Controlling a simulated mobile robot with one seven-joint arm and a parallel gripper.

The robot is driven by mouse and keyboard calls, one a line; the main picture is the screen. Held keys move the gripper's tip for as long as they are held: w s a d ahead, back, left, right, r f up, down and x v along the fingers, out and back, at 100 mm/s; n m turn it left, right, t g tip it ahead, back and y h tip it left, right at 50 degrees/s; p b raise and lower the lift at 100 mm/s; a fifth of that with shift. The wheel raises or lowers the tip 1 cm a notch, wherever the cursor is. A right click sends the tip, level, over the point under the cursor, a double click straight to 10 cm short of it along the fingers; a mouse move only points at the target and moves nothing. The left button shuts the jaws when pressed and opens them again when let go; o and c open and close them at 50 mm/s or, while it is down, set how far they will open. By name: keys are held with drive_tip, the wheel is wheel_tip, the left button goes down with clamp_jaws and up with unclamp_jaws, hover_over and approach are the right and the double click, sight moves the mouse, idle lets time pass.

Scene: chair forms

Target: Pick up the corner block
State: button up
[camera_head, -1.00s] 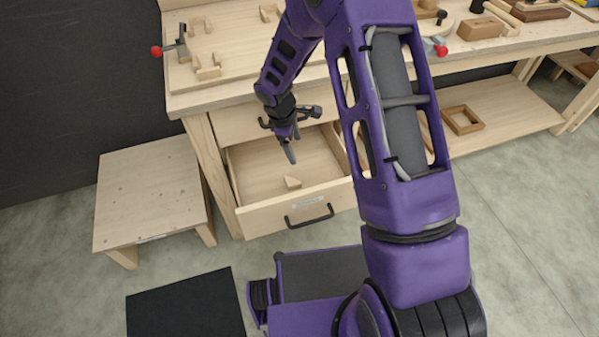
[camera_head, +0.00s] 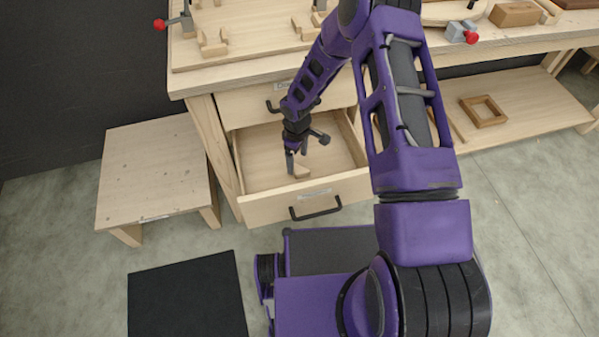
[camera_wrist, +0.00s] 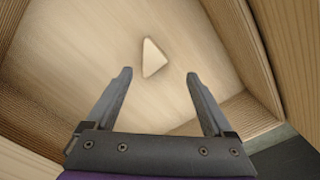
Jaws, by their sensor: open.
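The corner block (camera_wrist: 153,58) is a small pale wooden triangle lying on the floor of the open drawer. In the head view the block (camera_head: 301,171) lies near the drawer's front, partly hidden by my gripper. My gripper (camera_head: 295,167) reaches down into the drawer, over the block in this view. In the wrist view my gripper (camera_wrist: 159,74) is open and empty. Its two fingers are spread wide, and the block shows between and a little beyond the fingertips, touching neither. The gap in height between fingertips and block is hard to judge.
The open drawer (camera_head: 262,208) has walls close around my gripper. A shut drawer front (camera_head: 237,106) and the workbench top (camera_head: 250,69) stand above it. A low wooden stool (camera_head: 150,175) is at left, a black mat (camera_head: 187,300) on the floor, and a wooden frame (camera_head: 483,111) on the right shelf.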

sight(299, 170)
drive_tip(key=f, duration=0.4)
drive_tip(key=f+b, duration=0.1)
drive_tip(key=f, duration=0.1)
drive_tip(key=shift+w+d+f, duration=0.25)
drive_tip(key=shift+w+f, duration=0.05)
drive_tip(key=shift+f, duration=0.05)
clamp_jaws()
